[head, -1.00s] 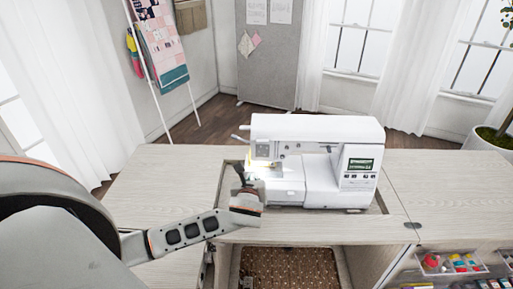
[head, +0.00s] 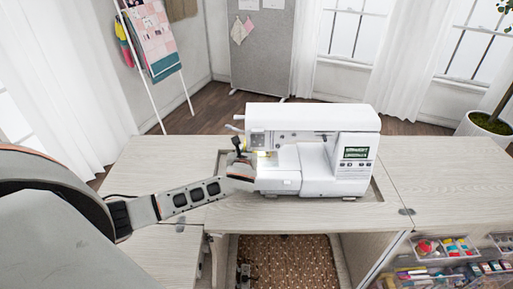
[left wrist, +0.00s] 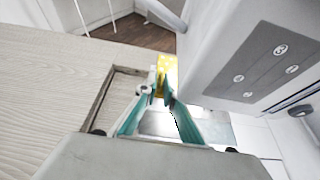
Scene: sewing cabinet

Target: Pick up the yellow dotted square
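The yellow dotted square (left wrist: 167,66) stands at the left end of the sewing machine (head: 318,148), by the needle area. It is a yellow piece with pale dots, and only a small yellow patch shows in the head view. My left gripper (left wrist: 161,90) reaches in from the left. Its teal fingers come together at the tips on the near edge of the square, with yellow showing between them. In the head view the left gripper (head: 240,152) is beside the machine's needle end. My right gripper is in neither view.
The machine sits in a recess of the pale wood cabinet top (head: 170,160). Its body is close on the right of my gripper. The cabinet top to the left is clear. Clear drawers of sewing supplies (head: 445,255) are at the lower right.

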